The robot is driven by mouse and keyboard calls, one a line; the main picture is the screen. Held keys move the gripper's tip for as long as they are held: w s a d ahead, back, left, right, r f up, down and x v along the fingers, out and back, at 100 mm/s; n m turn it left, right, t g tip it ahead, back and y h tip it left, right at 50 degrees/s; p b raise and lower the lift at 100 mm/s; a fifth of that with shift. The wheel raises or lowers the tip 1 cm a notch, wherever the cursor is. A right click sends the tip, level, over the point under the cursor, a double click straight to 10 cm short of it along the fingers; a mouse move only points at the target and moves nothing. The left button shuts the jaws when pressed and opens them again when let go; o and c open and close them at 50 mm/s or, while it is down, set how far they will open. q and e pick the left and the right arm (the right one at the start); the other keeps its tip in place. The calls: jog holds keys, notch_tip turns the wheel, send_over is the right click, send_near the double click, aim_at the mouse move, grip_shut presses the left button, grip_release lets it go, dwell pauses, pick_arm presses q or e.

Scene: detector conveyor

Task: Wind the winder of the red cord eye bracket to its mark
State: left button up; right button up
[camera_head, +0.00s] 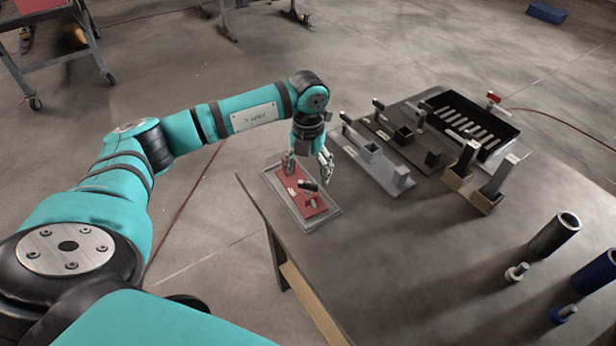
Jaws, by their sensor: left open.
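The red bracket (309,208) lies as a red plate on a grey tray (331,219) at the near left corner of the table. A small black winder (308,185) with light tips sits on the red plate. Small pale parts show on the plate, but the mark cannot be made out. My left gripper (309,171) points down over the far end of the red plate. Its fingers are spread, one on each side above the winder, with nothing between them. Whether a finger touches the plate cannot be told. My right gripper is not in view.
Grey (370,165) and black (410,147) fixture plates with sockets stand right of the tray. Behind is a black slotted tray (507,130). A tan holder (485,203) with upright bars stands at the right. Dark and blue cylinders stand near right. The table's front middle is clear.

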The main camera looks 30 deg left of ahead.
aim_at(308, 184)
pick_arm(q)
jog(key=shift+f+p, duration=0.3)
jog(key=shift+f, duration=1.85)
jog(key=shift+c, duration=0.3)
jog(key=c, duration=1.1)
